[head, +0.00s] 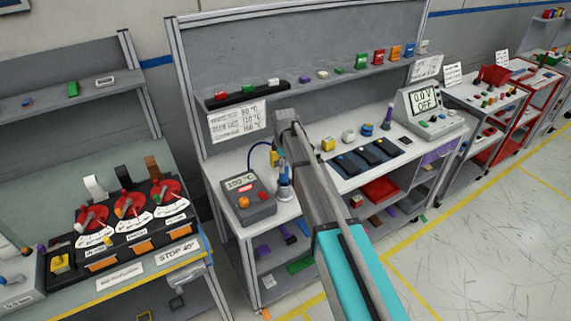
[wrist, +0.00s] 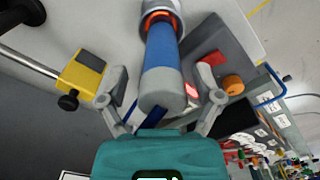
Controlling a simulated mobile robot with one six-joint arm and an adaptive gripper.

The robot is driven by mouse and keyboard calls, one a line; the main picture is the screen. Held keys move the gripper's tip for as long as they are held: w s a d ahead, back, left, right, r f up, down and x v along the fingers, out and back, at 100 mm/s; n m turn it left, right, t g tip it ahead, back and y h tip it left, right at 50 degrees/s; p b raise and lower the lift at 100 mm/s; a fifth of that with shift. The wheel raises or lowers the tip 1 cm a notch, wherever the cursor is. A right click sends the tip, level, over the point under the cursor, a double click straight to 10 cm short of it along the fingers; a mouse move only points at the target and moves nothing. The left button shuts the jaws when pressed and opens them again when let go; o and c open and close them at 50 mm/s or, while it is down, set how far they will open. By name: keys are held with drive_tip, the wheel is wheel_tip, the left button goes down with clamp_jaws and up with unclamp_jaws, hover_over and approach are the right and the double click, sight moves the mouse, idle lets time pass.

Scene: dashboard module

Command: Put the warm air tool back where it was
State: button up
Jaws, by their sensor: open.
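The warm air tool has a blue barrel and a grey rounded end, and it lies between my fingers in the wrist view (wrist: 163,75). An orange ring (wrist: 158,16) circles its far end, at a light grey round part that looks like a stand. My gripper (wrist: 162,88) is open, with one finger on each side of the tool's grey end. I cannot tell whether the fingers touch it. In the head view my arm hides most of the gripper.
A yellow block with a black knob (wrist: 82,78) is close to my left finger in the wrist view. The station (wrist: 218,50) is close on the right. A black mat (head: 368,156) and a meter (head: 430,108) stand farther right on the bench.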

drive_tip(key=shift+r+p, duration=5.3)
drive_tip(key=shift+r, duration=0.25)
drive_tip(key=s+d+m, duration=1.5)
drive_tip(key=s+d, duration=0.8)
drive_tip(key=s, duration=0.3)
drive_tip(key=shift+d+m, duration=0.15)
drive_tip(key=shift+m, duration=0.25)
